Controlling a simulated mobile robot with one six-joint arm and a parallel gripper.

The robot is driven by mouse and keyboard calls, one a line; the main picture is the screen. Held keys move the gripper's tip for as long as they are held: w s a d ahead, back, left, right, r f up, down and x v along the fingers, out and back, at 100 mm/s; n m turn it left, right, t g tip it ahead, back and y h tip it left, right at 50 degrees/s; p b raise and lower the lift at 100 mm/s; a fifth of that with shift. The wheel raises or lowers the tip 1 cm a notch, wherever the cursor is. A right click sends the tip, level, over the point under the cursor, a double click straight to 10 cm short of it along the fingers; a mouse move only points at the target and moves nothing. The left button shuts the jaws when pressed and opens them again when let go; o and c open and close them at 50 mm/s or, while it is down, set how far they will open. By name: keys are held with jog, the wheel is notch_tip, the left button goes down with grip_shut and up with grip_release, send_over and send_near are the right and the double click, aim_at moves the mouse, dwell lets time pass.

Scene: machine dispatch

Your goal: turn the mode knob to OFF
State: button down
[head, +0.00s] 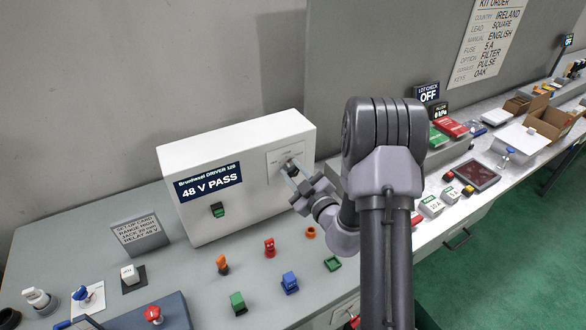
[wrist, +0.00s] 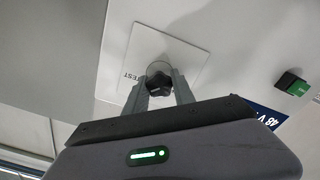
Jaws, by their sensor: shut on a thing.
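The mode knob (wrist: 159,84) is a dark lobed knob on a white plate (wrist: 188,55) with lettering; "TEST" reads at one edge in the wrist view. In the head view the plate (head: 273,166) is on the right of the white driver box's front, and the knob is mostly hidden by my gripper. My gripper (wrist: 160,88) has its two fingers around the knob, one on each side, and is shut on it. In the head view my gripper (head: 292,172) reaches the plate from the right. The knob's setting cannot be read.
The driver box (head: 228,142) shows "48 V PASS" on its display (head: 210,182), with a green button (head: 217,210) below. Several coloured plugs, among them a red one (head: 269,247) and a blue one (head: 289,283), stand on the grey bench in front. A set-up card (head: 138,233) stands at left.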

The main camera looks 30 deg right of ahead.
jog(key=n+p, duration=0.1)
jog(key=n, duration=0.4)
jog(key=shift+n+p, duration=0.3)
jog(key=shift+p, duration=0.05)
jog(key=n, duration=0.5)
jog(key=shift+f, duration=0.1)
jog(key=n, duration=0.5)
jog(key=shift+n+b, duration=0.35)
jog(key=shift+n, duration=0.05)
jog(key=n+b, duration=0.1)
jog(key=n, duration=0.3)
jog(key=shift+f+n, duration=0.1)
jog(key=shift+n, duration=0.2)
jog(key=shift+n+b, duration=0.3)
jog(key=c, duration=1.1)
grip_release()
jog(key=shift+o, duration=0.2)
jog(key=shift+s, duration=0.15)
